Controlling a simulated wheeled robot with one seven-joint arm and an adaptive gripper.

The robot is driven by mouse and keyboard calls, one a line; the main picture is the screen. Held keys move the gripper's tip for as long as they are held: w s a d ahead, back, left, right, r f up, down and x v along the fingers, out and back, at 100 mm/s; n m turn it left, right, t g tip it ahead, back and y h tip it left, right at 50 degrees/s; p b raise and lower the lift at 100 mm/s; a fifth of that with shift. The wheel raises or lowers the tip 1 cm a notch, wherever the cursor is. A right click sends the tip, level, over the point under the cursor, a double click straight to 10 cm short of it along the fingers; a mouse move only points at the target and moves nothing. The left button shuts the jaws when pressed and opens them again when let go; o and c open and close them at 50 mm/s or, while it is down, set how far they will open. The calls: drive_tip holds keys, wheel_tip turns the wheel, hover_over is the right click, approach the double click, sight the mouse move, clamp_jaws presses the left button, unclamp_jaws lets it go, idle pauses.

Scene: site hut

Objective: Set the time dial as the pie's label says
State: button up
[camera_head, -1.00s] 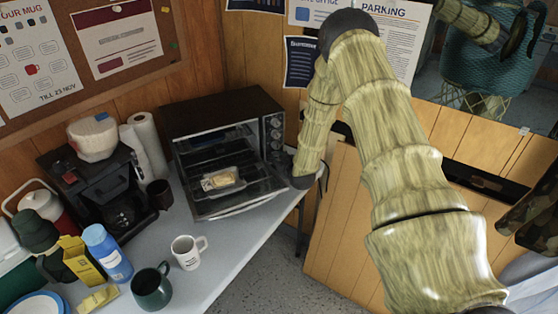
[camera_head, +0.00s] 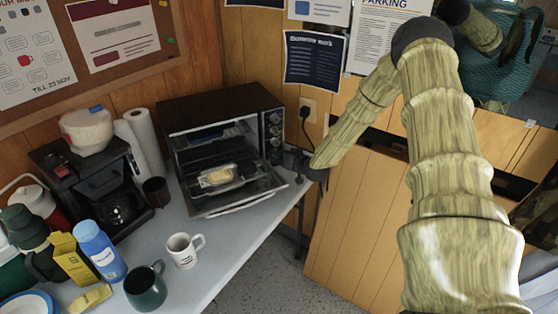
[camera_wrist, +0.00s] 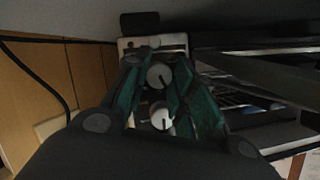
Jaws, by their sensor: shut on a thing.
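The toaster oven (camera_head: 225,108) stands on the table with its door open downward. The pie (camera_head: 217,176) sits in a pale tray inside, on the rack or door; its label is too small to read. Several dials (camera_head: 273,131) run down the oven's right front panel. My gripper (camera_head: 298,163) is at the lower right front corner of the oven, at the bottom of the dial column. In the wrist view, two pale round dials (camera_wrist: 160,76) show between my green-sided fingers. The fingers are shut on a dial; which one, and its setting, I cannot tell.
A white mug (camera_head: 182,250) and a dark green mug (camera_head: 146,288) stand in front of the oven. A coffee maker (camera_head: 95,185) and paper roll (camera_head: 148,140) are at its left. The open door (camera_head: 240,195) juts out near my gripper. A cord hangs from the wall socket (camera_head: 308,108).

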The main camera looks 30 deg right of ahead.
drive_tip(key=shift+d+m+y+b, duration=0.1)
drive_tip(key=shift+m+y+b, duration=0.2)
drive_tip(key=shift+m, duration=0.2)
drive_tip(key=o, duration=0.7)
drive_tip(key=shift+s, duration=0.1)
drive_tip(key=shift+o, duration=0.2)
drive_tip(key=v, duration=1.2)
drive_tip(key=shift+f, duration=0.2)
